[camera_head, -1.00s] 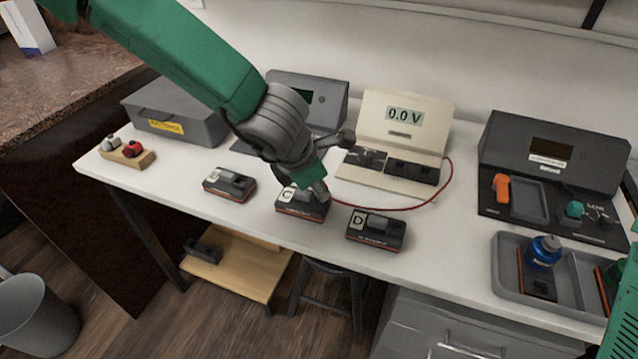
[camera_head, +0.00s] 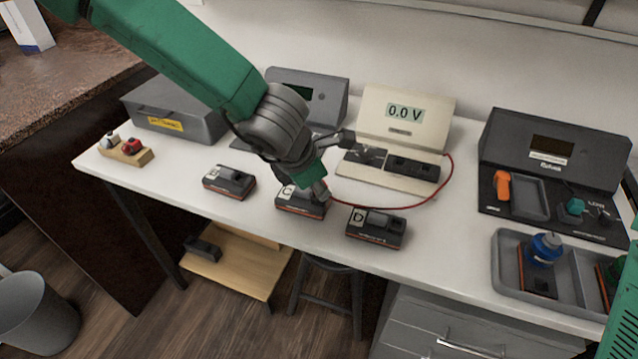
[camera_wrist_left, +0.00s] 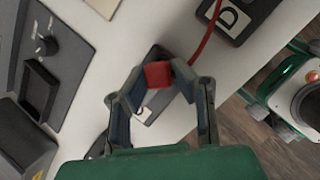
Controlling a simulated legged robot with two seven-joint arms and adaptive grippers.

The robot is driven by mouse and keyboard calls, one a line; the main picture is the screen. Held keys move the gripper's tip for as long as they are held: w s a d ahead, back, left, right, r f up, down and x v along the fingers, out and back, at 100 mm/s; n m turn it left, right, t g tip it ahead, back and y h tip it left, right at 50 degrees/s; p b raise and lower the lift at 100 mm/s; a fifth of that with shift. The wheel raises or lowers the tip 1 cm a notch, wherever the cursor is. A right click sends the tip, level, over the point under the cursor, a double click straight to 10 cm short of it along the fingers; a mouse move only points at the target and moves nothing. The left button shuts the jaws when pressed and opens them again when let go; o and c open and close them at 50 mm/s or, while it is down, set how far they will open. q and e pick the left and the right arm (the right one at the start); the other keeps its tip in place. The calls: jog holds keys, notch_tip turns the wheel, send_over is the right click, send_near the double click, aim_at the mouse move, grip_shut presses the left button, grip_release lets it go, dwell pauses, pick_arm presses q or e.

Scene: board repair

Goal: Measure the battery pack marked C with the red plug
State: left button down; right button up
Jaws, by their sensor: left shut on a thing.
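The battery pack marked C (camera_head: 300,207) lies on the white table, in the middle of a row of three packs. My left gripper (camera_head: 318,186) is low over its right part. In the left wrist view it is shut on the red plug (camera_wrist_left: 158,75), which sits between the fingertips. A red cable (camera_head: 432,200) runs from the plug to the cream meter (camera_head: 408,122), whose display reads 0.0 V. Most of pack C is hidden by the gripper in the wrist view. I cannot tell whether the plug is seated in it. My right gripper is out of view.
Pack D (camera_head: 376,230) stands close to the right of pack C, and another pack (camera_head: 229,183) to the left. A grey tray (camera_head: 507,283) with a blue-topped item stands at the front right. A wooden block (camera_head: 126,154) with knobs and a grey case (camera_head: 172,110) stand at the left.

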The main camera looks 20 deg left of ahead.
pick_arm(q)
jog(key=shift+f, duration=0.15)
jog(key=c, duration=1)
grip_release()
jog(key=shift+r+p, duration=1.4)
jog(key=shift+p, duration=0.1)
jog(key=shift+r, duration=0.15)
notch_tip(320, 180, up, 6)
jog(key=p, duration=0.6)
